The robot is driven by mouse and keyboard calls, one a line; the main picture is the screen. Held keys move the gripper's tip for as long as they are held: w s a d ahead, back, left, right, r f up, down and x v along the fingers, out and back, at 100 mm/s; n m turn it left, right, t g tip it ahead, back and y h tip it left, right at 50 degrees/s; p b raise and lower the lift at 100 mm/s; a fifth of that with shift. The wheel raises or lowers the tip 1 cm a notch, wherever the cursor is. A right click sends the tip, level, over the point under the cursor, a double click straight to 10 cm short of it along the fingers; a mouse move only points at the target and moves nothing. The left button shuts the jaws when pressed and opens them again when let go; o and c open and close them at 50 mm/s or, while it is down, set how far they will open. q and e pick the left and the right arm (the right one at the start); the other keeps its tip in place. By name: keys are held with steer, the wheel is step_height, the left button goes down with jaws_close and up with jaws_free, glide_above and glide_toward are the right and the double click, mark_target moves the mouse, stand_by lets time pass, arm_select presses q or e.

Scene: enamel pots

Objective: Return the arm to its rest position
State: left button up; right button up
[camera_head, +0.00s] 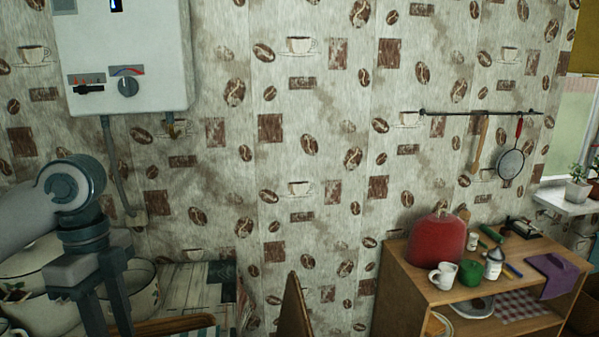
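My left arm comes in from the left, and its gripper (107,312) points down with two fingers apart and nothing seen between them. The fingertips are close to the bottom edge of the view. White enamel pots stand behind and beside it: one pot (45,318) at the lower left, partly hidden by my arm, and one pot (146,290) with a dark rim just right of the fingers. I cannot tell whether the fingers touch a pot. My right gripper is not in view.
A white water heater (125,50) hangs on the wall above my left arm. A wooden chair back or board (295,305) rises at bottom centre.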

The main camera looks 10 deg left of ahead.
arm_select(q)
steer(key=d+f+n+t+h, duration=0.1)
steer(key=d+f+n, duration=0.1)
steer(key=d+f, duration=0.6)
steer(key=d+f+n+t+h, duration=0.1)
steer(key=d+f+n+t, duration=0.2)
steer(key=f, duration=0.9)
steer(key=d+f+n+h, duration=0.1)
steer(key=d+f+n, duration=0.1)
steer(key=d+f, duration=0.6)
steer(key=s+a+f+n+y, duration=0.1)
steer(key=s+a+f+n, duration=0.25)
steer(key=s, duration=0.25)
steer(key=s+a+f+n+t+y, duration=0.1)
steer(key=s+a+f+n+y, duration=0.1)
steer(key=s+f, duration=0.25)
steer(key=s+a+f+n+y, duration=0.1)
steer(key=s+a+f+n, duration=0.1)
steer(key=s+f+n, duration=0.3)
step_height(320, 180, down, 27)
steer(key=s+m+g, duration=0.1)
steer(key=s+m, duration=0.1)
steer(key=s+a+f+g+b, duration=0.1)
steer(key=s+a+f, duration=0.2)
steer(key=s+f, duration=1.5)
steer(key=shift+a+f, duration=0.2)
steer(key=shift+f, duration=0.05)
